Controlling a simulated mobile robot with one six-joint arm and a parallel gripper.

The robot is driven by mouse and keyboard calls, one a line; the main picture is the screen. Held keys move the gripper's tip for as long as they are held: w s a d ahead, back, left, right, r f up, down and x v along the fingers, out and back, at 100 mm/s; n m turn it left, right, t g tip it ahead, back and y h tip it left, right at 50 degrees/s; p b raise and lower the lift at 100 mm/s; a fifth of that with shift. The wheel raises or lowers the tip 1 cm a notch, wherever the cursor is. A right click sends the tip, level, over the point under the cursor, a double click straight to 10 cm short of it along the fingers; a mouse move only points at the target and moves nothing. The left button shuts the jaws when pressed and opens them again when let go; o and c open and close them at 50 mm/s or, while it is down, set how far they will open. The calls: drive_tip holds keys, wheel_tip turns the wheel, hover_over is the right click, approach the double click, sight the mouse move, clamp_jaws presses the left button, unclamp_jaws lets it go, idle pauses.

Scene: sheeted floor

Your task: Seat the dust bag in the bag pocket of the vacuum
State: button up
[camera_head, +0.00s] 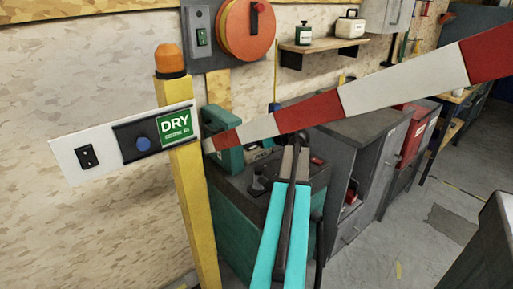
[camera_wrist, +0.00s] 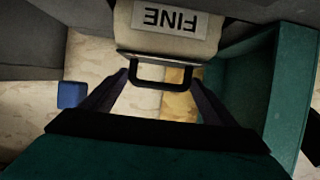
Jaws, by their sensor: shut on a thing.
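The dust bag (camera_wrist: 165,45) is cream, with a white label reading FINE upside down and a dark loop handle (camera_wrist: 160,86), at the top middle of the wrist view. My gripper (camera_wrist: 159,76) is shut on this handle, one dark finger at each side. In the head view a teal and dark grey machine, which looks like the vacuum (camera_head: 238,215), stands behind the yellow post, with an upright teal part at its back left. A teal wall shows at right in the wrist view. The bag pocket is not clearly seen, and I cannot tell whether the bag touches it.
A red and white barrier arm (camera_head: 355,97) slants across the head view from the yellow post (camera_head: 194,210), above the machine. A panel with a green DRY sign (camera_head: 174,128) is on the post. Grey cabinets (camera_head: 372,150) stand to the right; floor beyond is open.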

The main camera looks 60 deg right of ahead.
drive_tip(key=shift+f, duration=0.55)
drive_tip(key=shift+f, duration=2.05)
drive_tip(key=o, duration=1.7)
drive_tip(key=shift+o, duration=0.2)
drive_tip(key=v, duration=1.1)
drive_tip(key=shift+s+b, duration=0.25)
drive_tip(key=shift+b, duration=0.05)
drive_tip(key=shift+s+a+r, duration=0.1)
drive_tip(key=shift+s+r, duration=0.15)
